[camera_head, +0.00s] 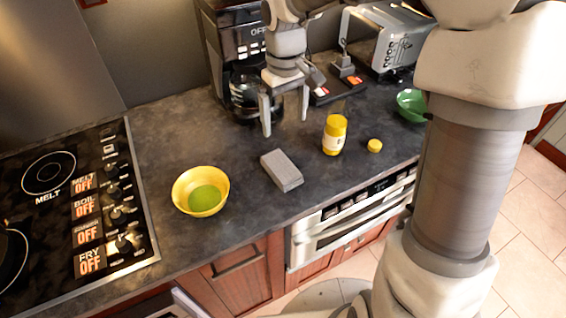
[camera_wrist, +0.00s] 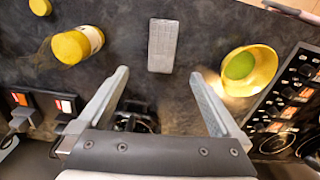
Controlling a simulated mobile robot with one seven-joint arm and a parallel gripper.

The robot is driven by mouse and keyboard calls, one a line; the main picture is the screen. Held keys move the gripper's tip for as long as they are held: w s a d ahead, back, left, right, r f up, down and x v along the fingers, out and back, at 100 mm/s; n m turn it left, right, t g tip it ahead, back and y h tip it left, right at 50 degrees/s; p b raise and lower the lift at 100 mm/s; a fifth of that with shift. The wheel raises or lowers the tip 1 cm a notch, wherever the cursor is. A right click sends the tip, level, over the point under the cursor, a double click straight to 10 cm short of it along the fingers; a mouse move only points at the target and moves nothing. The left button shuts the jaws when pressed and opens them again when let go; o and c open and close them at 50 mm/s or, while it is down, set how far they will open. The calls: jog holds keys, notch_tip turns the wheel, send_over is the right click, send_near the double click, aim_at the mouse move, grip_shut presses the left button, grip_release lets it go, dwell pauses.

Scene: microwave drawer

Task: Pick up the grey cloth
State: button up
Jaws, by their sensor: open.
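The grey cloth (camera_head: 282,170) is a small, flat, folded-looking rectangular block lying on the dark countertop, between a yellow bowl and a yellow jar. It also shows in the wrist view (camera_wrist: 163,45), at the top middle, beyond my fingertips. My gripper (camera_head: 285,115) is open with its fingers pointing down, above the counter and behind the cloth, in front of the coffee maker. In the wrist view its two fingers (camera_wrist: 158,72) are spread wide with nothing between them. The gripper and cloth appear apart.
The yellow bowl (camera_head: 200,180) with something green inside stands left of the cloth. The yellow jar (camera_head: 335,134) and a yellow lid (camera_head: 375,145) are to the right. The coffee maker (camera_head: 238,60) stands behind, the stove (camera_head: 75,200) at left, a green bowl (camera_head: 411,104) at far right.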

send_over(282, 166)
jog(key=f, duration=1.1)
jog(key=shift+s+d, duration=0.15)
jog(key=shift+d, duration=0.1)
jog(key=shift+a+f, duration=0.15)
jog(key=shift+f, duration=1.25)
jog(key=shift+a+f, duration=0.15)
jog(key=shift+f, duration=1.25)
jog(key=c, duration=1.2)
jog(key=shift+w, duration=0.2)
jog(key=shift+r, duration=0.15)
notch_tip(282, 166, up, 4)
jog(key=shift+d+r, duration=0.1)
jog(key=shift+r, duration=0.15)
jog(key=s+d+r, duration=0.4)
jog(key=s+d, duration=0.1)
jog(key=s+d+r, duration=0.2)
jog(key=s+d, duration=0.1)
jog(key=shift+s+r, duration=0.15)
